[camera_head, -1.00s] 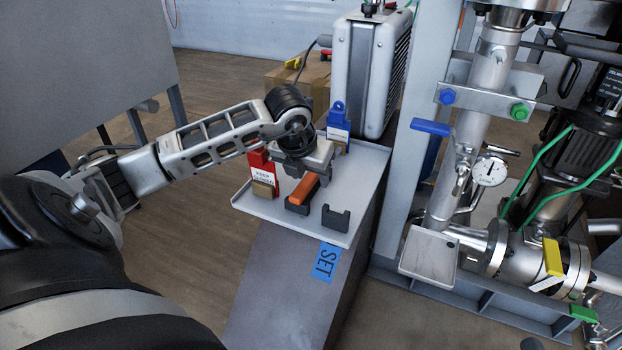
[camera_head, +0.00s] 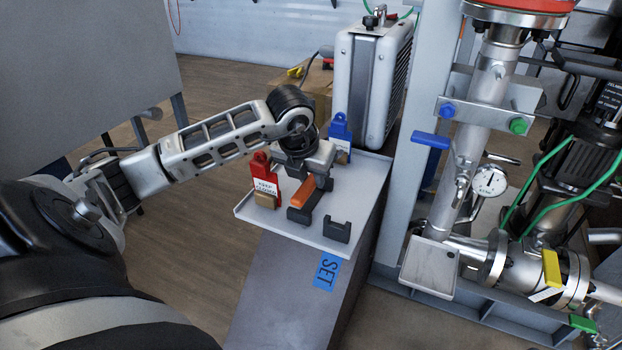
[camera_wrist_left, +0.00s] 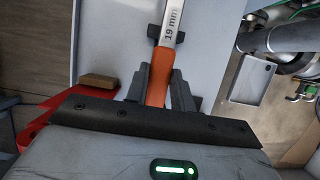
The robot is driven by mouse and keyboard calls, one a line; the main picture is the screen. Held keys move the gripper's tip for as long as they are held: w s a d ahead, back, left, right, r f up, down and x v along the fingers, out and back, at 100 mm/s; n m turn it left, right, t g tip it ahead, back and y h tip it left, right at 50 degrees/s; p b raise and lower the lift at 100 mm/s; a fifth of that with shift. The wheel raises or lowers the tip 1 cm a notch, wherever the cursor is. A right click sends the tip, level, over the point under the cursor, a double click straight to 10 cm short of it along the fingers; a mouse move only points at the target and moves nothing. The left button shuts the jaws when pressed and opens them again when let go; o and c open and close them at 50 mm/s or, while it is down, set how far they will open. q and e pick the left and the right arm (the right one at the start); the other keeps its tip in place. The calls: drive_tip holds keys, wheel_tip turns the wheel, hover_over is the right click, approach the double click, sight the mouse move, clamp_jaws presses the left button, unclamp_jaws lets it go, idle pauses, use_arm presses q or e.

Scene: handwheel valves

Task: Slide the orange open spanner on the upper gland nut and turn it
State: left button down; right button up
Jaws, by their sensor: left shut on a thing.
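The spanner has an orange handle (camera_head: 303,192) over the grey tray (camera_head: 355,200) in the head view. In the left wrist view its orange handle (camera_wrist_left: 160,72) leads to a steel shank (camera_wrist_left: 173,22) marked "19 mm"; its open jaw is out of frame. My left gripper (camera_head: 317,184) is shut on the orange handle, between the dark fingers in the wrist view (camera_wrist_left: 158,92). A dark holder (camera_head: 298,216) sits just below the handle's near end; I cannot tell whether they touch. The upper gland nut cannot be made out. My right gripper is not in view.
A second dark holder (camera_head: 337,231) is empty. To the right are a grey post (camera_head: 408,130), steel pipework (camera_head: 490,95) and a pressure gauge (camera_head: 490,181).

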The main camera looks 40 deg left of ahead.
use_arm(q)
drive_tip(key=r, duration=0.2)
drive_tip(key=shift+s+d+r+p, duration=0.15)
drive_tip(key=shift+d+r+p, duration=0.1)
drive_tip(key=shift+r+p, duration=0.1)
drive_tip(key=s+d+r+p, duration=0.4)
drive_tip(key=s+d+r, duration=0.4)
drive_tip(key=s+d, duration=0.1)
drive_tip(key=shift+s+d+r, duration=0.2)
drive_tip(key=shift+d+r, duration=0.05)
drive_tip(key=shift+d, duration=0.1)
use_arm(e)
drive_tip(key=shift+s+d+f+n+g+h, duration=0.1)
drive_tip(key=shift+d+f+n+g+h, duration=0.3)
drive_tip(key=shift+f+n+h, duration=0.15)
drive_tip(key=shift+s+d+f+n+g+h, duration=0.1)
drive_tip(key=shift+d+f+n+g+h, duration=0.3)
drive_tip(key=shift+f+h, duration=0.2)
use_arm(q)
drive_tip(key=c, duration=2)
unclamp_jaws()
clamp_jaws()
